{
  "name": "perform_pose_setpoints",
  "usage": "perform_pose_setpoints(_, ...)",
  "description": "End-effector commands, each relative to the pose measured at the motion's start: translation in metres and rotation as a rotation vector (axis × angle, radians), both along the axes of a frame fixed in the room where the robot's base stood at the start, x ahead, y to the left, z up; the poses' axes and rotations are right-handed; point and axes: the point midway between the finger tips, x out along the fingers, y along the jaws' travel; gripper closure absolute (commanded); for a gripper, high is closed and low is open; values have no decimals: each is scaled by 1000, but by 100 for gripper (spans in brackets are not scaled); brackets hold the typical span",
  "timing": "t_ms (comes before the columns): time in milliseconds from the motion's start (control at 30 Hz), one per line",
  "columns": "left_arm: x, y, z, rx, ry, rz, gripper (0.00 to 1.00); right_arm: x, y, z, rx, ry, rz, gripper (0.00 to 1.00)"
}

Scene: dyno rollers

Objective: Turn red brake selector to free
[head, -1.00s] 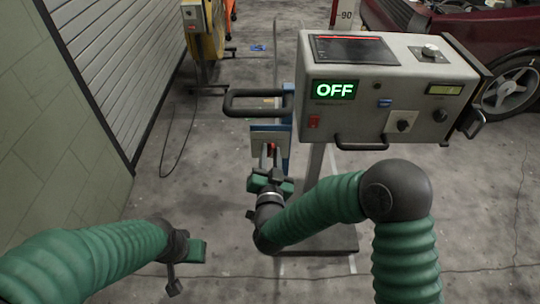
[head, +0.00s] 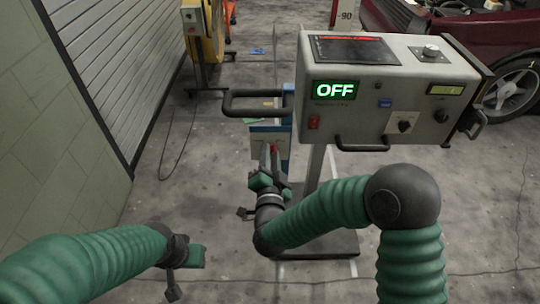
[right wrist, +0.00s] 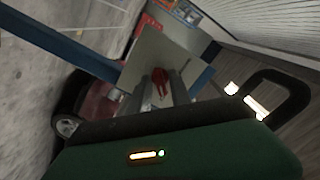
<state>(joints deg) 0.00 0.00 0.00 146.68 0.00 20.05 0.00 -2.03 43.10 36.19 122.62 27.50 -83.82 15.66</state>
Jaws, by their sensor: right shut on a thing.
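The red brake selector (right wrist: 160,80) shows in the right wrist view against a pale grey plate (right wrist: 150,52), between the two fingers of my right gripper (right wrist: 168,92). In the head view only a bit of red shows at the fingertips, and my right gripper (head: 268,158) is at the plate's front, below the console's black handle. It is shut on the selector, and the fingers hide part of it. Any marks for the selector's positions are too small to read. My left gripper (head: 184,268) is low at the left, away from the plate, and its jaws are unclear.
The grey console (head: 390,90) with a green OFF display (head: 335,90) stands above and right of the selector. A black handle (head: 250,104) juts out left of it. A yellow machine (head: 205,35) stands behind at the left.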

Motion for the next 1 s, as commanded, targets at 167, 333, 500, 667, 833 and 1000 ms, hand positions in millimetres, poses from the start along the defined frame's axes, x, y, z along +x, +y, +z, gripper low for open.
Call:
perform_pose_setpoints(167, 0, 0, -1, 0, 0, 0, 64, -2, 1, -7, -4, 18, 5, 100)
perform_pose_setpoints(333, 0, 0, -1, 0, 0, 0, 64, -2, 1, -5, -3, 13, 3, 67)
perform_pose_setpoints(500, 0, 0, 0, 0, 0, 0, 64, -1, 0, -3, -3, 8, 2, 67)
perform_pose_setpoints(667, 0, 0, 2, 0, 0, 0, 64, -15, 1, -1, -2, 7, 4, 67)
perform_pose_setpoints(833, 0, 0, 7, 0, 0, 0, 64, -59, 2, -1, -5, 9, 8, 67)
perform_pose_setpoints(1000, 0, 0, 10, 0, 0, 0, 64, -110, 2, -3, -5, 11, 9, 67)
